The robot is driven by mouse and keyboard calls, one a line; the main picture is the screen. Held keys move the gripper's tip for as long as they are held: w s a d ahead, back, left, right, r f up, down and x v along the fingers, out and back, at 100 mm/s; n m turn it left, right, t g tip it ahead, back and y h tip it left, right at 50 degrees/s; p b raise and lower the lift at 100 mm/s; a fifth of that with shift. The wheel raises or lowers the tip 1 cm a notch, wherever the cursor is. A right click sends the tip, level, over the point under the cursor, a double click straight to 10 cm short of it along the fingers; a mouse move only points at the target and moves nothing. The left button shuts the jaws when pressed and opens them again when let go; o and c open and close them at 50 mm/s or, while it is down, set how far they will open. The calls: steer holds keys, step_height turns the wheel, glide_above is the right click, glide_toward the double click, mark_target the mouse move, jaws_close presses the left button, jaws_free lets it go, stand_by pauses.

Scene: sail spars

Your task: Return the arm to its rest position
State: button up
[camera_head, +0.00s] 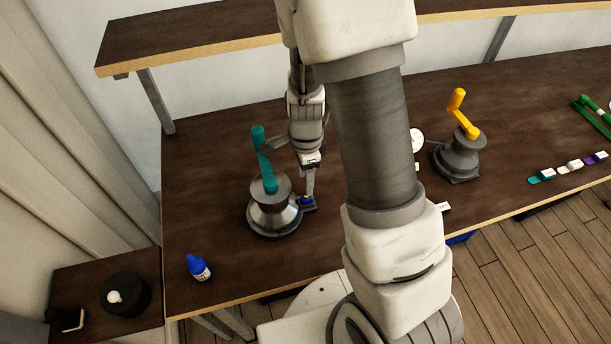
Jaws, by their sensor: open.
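My arm comes down across the middle of the view, and its large links hide part of the table. My gripper (291,170) is over the left part of the table, close behind and to the right of the silver winch (275,214). Its jaws are open, and I see nothing held in them. The winch carries an upright teal handle (262,158). A small blue part (307,200) sits at the right of the winch, just below a fingertip. I cannot tell whether the fingertip touches it.
A grey winch (459,155) with a yellow handle (460,112) stands right of my arm. Several small coloured pieces lie farther right, near green spars (592,115). A shelf (190,38) overhangs the back.

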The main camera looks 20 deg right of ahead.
steer(key=s+r+n+t+b, duration=0.1)
steer(key=s+r+n+t, duration=0.1)
steer(key=s+r+n, duration=0.2)
steer(key=s+r+n+t, duration=0.1)
steer(key=s+r+n, duration=0.4)
steer(key=r+n, duration=0.3)
steer(key=s+r+n+t+b, duration=0.1)
steer(key=s+r+n, duration=0.4)
steer(key=r, duration=0.8)
steer(key=shift+n+t+b, duration=0.3)
steer(key=shift+n+t, duration=0.2)
steer(key=shift+t, duration=0.3)
